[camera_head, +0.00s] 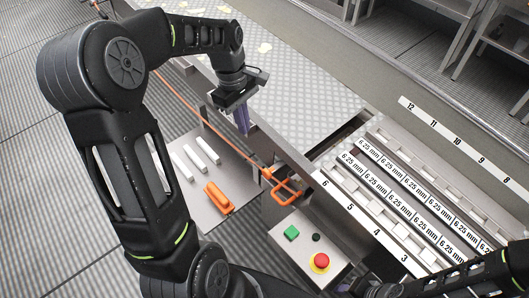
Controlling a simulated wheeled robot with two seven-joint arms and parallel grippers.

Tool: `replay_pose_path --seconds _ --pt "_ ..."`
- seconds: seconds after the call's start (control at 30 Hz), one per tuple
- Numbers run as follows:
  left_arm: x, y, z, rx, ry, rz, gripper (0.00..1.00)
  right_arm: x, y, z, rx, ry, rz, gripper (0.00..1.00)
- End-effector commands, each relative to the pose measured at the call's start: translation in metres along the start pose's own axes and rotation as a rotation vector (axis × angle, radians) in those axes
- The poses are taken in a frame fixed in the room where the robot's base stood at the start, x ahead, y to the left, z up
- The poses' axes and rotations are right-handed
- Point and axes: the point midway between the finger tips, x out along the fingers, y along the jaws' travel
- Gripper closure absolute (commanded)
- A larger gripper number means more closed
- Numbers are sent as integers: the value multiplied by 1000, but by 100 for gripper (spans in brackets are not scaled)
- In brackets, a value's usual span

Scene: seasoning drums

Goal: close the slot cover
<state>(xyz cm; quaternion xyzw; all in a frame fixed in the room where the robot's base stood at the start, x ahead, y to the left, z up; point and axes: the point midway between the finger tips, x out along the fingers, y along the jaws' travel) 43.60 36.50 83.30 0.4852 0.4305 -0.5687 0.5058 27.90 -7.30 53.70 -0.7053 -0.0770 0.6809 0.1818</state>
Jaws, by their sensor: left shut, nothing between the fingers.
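The slotted metal panel (398,193) lies at the right, with rows of silver tabs and strips marked "6.25 mm". Its near edge carries numbers from 6 downward and its far edge from 12 downward. I cannot tell which part is the slot cover. An orange handle (284,191) sits at the panel's near left corner, beside a dark gap. My left gripper (243,128) points down, shut and empty, above the near edge of the machine, up and left of the handle and apart from it. My right arm is at the bottom right; its fingers are not clear.
A patterned metal plate (290,75) covers the machine left of the panel. A side shelf (190,150) holds white bars (195,160) and an orange tool (219,198). A control box (312,236) with green and red buttons stands below the handle. An orange cable runs along the near edge.

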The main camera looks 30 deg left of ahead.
Motion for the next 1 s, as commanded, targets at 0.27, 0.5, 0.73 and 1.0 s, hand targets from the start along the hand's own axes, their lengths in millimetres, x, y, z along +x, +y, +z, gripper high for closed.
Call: replay_pose_path --seconds 0.27,0.5,0.73,1.0 --pt "3 0 0 1 1 -1 100 0 0 0 0 1 0 64" --pt "28 -1 0 1 0 -4 100 1 0 -1 0 1 0 64" --pt "73 -1 0 1 -2 -6 100 3 1 -1 0 1 0 64" --pt "113 0 16 4 -1 -2 100 2 1 -1 0 1 0 64"
